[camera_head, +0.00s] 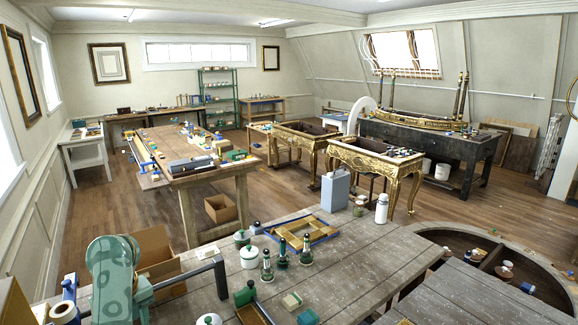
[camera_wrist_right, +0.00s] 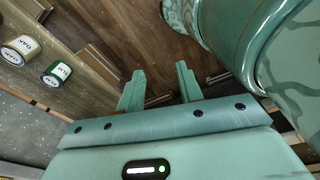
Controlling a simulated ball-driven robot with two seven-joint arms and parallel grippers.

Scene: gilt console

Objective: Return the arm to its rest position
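My right gripper (camera_wrist_right: 160,88) shows in the right wrist view. Its two teal fingers stand apart with nothing between them, and brown floor planks show beyond. A teal arm part of mine curves through the top right of that view. In the head view a teal arm part of mine (camera_head: 112,275) stands at the lower left, beside the near workbench (camera_head: 370,255). No gripper fingers show in the head view, so my left gripper is out of sight.
Two labelled tins, one white (camera_wrist_right: 20,50) and one green (camera_wrist_right: 57,73), stand left of the right gripper. The near workbench holds dark green bottles (camera_head: 282,252), a white bottle (camera_head: 381,208) and a grey-blue canister (camera_head: 335,191). A cardboard box (camera_head: 158,255) stands behind my arm.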

